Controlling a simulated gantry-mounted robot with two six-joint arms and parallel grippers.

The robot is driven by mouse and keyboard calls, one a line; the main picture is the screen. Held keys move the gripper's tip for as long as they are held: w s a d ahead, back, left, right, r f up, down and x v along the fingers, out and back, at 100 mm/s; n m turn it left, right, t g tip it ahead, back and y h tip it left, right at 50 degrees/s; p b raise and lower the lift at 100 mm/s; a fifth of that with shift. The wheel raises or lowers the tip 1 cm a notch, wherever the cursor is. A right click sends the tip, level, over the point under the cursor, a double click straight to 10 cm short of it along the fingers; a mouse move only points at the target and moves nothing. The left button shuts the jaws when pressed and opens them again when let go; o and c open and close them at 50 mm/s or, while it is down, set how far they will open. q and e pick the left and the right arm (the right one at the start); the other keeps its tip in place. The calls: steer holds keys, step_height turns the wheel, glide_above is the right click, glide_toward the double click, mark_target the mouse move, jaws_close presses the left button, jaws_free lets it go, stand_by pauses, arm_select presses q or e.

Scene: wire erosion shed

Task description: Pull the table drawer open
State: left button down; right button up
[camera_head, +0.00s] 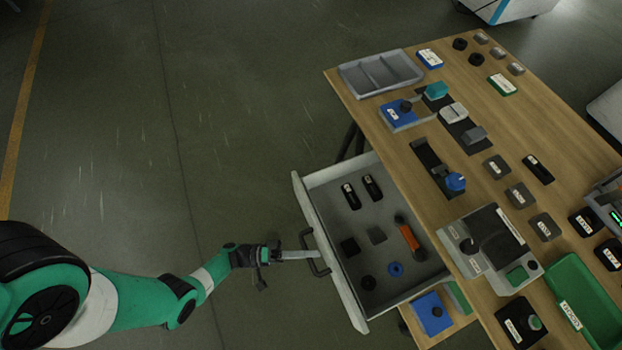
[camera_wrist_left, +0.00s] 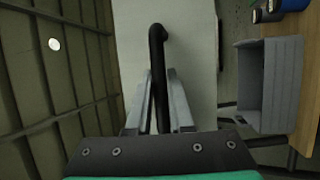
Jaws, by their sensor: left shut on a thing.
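The table drawer (camera_head: 327,252) is pulled out from the left side of the wooden table, and its inside shows. It has a white front panel with a dark bar handle (camera_head: 317,266). My left gripper (camera_head: 308,255) comes in from the left and is shut on the handle. In the left wrist view the black handle (camera_wrist_left: 157,45) runs between the two grey fingers of my left gripper (camera_wrist_left: 160,90), against the pale drawer front (camera_wrist_left: 195,60). My right gripper is not in view.
The drawer holds an orange-handled tool (camera_head: 409,237), a blue ring (camera_head: 396,269) and several dark blocks. A grey divided tray (camera_head: 345,76), a control box (camera_head: 490,245) and a green bin (camera_head: 572,275) stand on the table (camera_head: 540,110). The floor left of the drawer is clear.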

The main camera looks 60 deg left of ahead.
arm_select(q)
steer(key=c, duration=0.8)
jaws_free()
steer(key=v, duration=1.1)
steer(key=shift+s+a, duration=0.2)
steer(key=shift+s, duration=0.05)
